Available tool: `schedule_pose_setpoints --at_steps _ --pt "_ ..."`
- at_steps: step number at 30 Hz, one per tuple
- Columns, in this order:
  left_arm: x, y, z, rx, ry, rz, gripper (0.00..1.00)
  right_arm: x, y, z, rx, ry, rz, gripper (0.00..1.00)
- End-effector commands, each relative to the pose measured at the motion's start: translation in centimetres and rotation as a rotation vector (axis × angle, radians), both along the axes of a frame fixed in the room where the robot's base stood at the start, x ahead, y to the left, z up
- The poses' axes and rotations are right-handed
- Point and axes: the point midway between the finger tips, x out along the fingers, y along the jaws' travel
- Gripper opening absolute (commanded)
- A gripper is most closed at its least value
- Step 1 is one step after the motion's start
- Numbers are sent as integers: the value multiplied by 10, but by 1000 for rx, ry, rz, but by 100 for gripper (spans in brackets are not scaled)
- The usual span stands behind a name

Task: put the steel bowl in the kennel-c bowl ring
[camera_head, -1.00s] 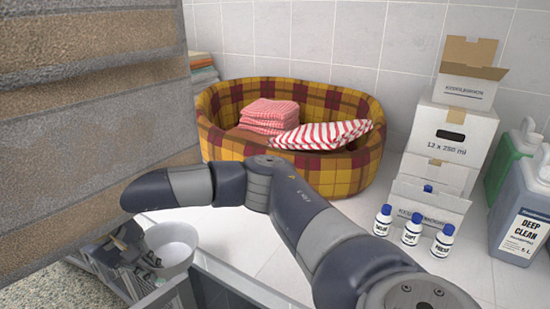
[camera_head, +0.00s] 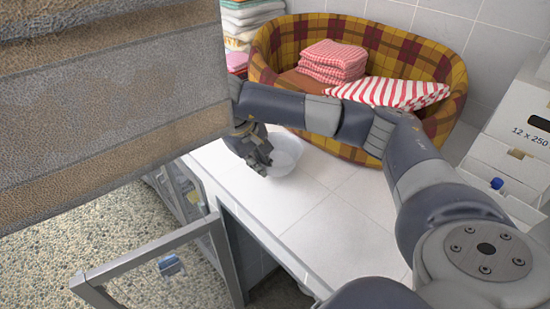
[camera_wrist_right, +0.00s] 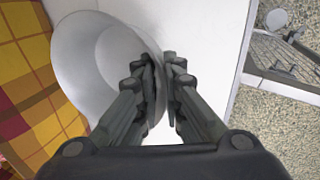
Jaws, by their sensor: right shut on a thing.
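I cannot tell whether the bowl touches the counter. A small round grey thing (camera_wrist_right: 277,19) shows by a wire-mesh panel in the right wrist view; I cannot tell whether it is the kennel-c bowl ring. My left gripper is not in view.
A plaid pet bed (camera_head: 440,68) with folded red towels stands behind my right arm. White cartons (camera_head: 520,125) are at right. A grey gate frame (camera_head: 150,256) stands open below the counter (camera_head: 315,215). A large brown-grey striped surface (camera_head: 110,90) blocks the upper left.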

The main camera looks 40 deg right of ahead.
Motion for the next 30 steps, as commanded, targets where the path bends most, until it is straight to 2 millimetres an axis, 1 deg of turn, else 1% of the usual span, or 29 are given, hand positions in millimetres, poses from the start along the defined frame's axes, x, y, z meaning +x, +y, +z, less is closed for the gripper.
schedule_pose_setpoints --at_steps 1,3,7,11,15,18,29,30 --pt "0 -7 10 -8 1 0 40 -1 -13 4 0 2 -5 0" --pt "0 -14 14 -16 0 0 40 0 -26 1 0 2 -3 0" --pt "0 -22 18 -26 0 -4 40 1 -39 -2 1 0 0 0" --pt "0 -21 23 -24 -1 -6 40 0 -41 -8 2 3 3 0" --pt "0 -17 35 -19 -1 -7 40 0 -41 -26 1 5 2 0" --pt "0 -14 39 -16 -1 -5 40 0 -41 -35 2 3 2 0" --pt "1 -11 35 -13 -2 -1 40 1 -41 -42 1 -1 3 0" --pt "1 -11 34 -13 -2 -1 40 1 -41 -43 1 0 2 10"
